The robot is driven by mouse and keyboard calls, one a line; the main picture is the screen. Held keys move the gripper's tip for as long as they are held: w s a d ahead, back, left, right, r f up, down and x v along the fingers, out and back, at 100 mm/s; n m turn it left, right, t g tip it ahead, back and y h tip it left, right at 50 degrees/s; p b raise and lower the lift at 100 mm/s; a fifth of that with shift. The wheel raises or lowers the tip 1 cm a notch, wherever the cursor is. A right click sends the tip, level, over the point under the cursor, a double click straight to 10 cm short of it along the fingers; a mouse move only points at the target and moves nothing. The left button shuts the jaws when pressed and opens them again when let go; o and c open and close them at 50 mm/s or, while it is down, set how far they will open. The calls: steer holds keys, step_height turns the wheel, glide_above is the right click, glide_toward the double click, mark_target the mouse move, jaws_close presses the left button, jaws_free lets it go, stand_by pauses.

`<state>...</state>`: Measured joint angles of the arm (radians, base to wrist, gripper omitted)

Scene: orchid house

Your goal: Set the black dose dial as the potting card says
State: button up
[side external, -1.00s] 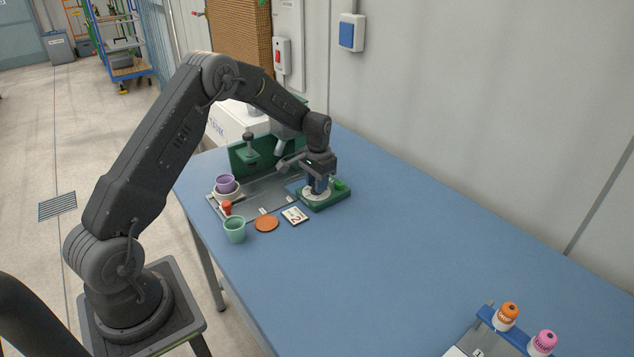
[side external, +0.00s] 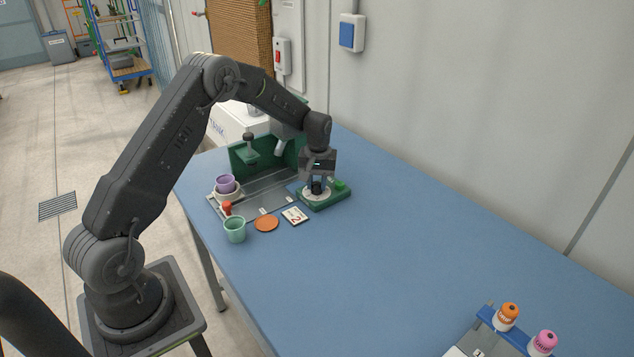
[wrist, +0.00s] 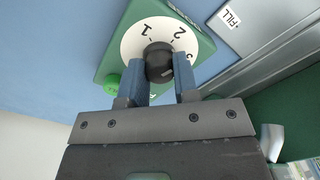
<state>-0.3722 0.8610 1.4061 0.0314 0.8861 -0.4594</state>
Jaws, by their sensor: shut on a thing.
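The black dose dial (wrist: 159,62) sits on a white numbered disc (wrist: 133,40) on a green base (wrist: 114,68); the numbers 1, 2 and part of 3 show in the wrist view. My gripper (wrist: 160,72) is shut on the dial, one blue finger on each side of it. In the side view my gripper (side external: 317,184) reaches down onto the green base (side external: 325,201). The potting card (side external: 295,215) lies flat in front of the base and appears to read 2. Where the dial's pointer sits is unclear.
A green button (wrist: 112,84) sits on the base. A metal tray (side external: 268,194) holds a purple pot (side external: 225,184). A mint cup (side external: 235,229) and orange disc (side external: 267,223) stand near the card.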

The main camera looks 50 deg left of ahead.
mark_target(318, 183)
steer(key=shift+n, duration=1.6)
steer(key=o, duration=0.9)
steer(key=shift+o, duration=0.2)
steer(key=shift+r, duration=0.1)
step_height(318, 183, up, 14)
steer(key=shift+w, duration=0.15)
steer(key=shift+d, duration=0.1)
